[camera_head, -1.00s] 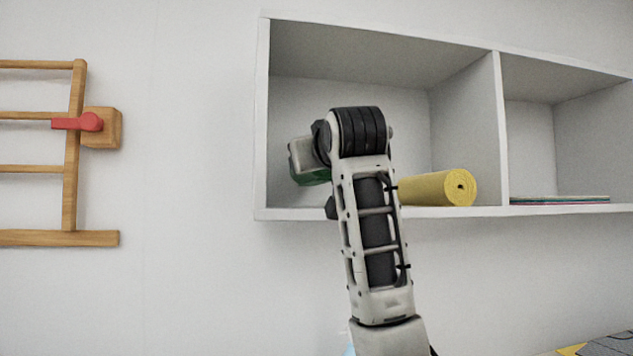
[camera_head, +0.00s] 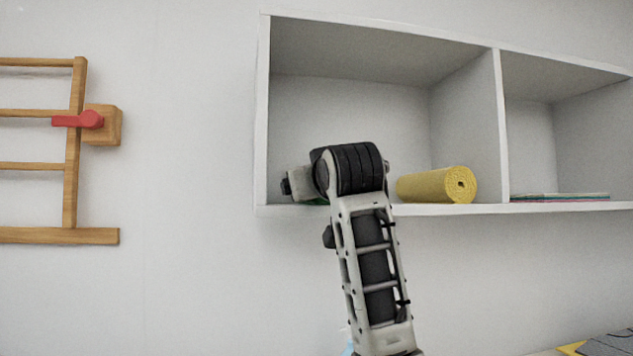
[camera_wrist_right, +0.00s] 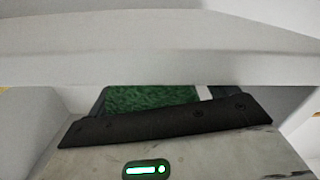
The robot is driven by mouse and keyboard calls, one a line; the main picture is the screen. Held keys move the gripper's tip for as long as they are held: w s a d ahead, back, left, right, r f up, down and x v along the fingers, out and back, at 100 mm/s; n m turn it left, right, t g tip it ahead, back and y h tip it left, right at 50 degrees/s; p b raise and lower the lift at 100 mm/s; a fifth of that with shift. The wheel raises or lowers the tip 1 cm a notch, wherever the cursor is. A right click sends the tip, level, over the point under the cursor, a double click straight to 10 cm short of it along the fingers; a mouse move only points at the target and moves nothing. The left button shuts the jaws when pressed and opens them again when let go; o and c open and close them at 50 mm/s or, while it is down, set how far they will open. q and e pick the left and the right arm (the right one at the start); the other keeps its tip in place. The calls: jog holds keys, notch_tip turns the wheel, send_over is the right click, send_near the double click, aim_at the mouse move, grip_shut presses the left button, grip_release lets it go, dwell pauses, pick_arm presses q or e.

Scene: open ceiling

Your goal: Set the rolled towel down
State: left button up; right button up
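A green, rough-textured thing, which I take for the rolled towel (camera_head: 316,202), shows as a small patch under my right gripper in the head view, at the height of the left compartment's floor. In the right wrist view the green towel (camera_wrist_right: 150,97) fills the space just beyond the dark edge of my gripper, with a white strip at its right. My right gripper (camera_head: 302,184) appears shut on it; my wrist hides most of the fingers. Whether the towel touches the shelf floor cannot be told. My left gripper is not in view.
The white wall shelf (camera_head: 385,211) has two open compartments. A yellow roll (camera_head: 437,185) lies in the left one, right of my wrist. Thin flat items (camera_head: 560,196) lie in the right one. A wooden rack (camera_head: 73,150) with a red peg hangs at left.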

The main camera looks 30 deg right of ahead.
jog(key=shift+r, duration=0.2)
jog(key=b+v, duration=0.2)
jog(key=v, duration=1)
